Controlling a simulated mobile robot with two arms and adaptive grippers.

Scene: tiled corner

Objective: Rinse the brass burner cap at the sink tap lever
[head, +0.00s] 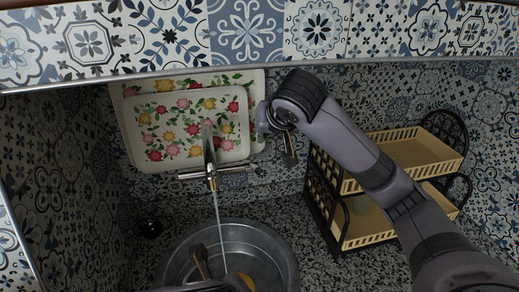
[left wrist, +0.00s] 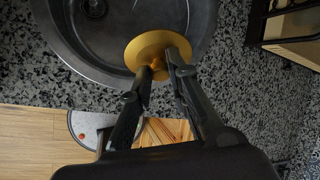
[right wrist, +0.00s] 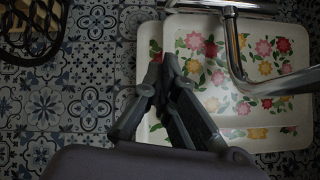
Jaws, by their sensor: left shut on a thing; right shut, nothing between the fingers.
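The brass burner cap (left wrist: 148,46) is a gold disc in the left wrist view, over the near part of the steel sink basin. My left gripper (left wrist: 161,67) is shut on it; in the head view only an orange edge of the cap (head: 247,283) shows at the bottom. The chrome tap (head: 210,160) runs a thin water stream (head: 219,225) into the basin (head: 284,255). I cannot tell whether water touches the cap. My right gripper (head: 290,158) is shut and empty, right of the tap's crossbar (head: 238,168). It also shows shut in the right wrist view (right wrist: 165,72).
Two flowered trays (head: 128,140) lean on the tiled wall behind the tap. A dark two-tier rack with cream shelves (head: 365,228) stands to the right. Speckled counter surrounds the basin. A wooden surface and a grey-and-wood item (left wrist: 85,125) show below the counter edge.

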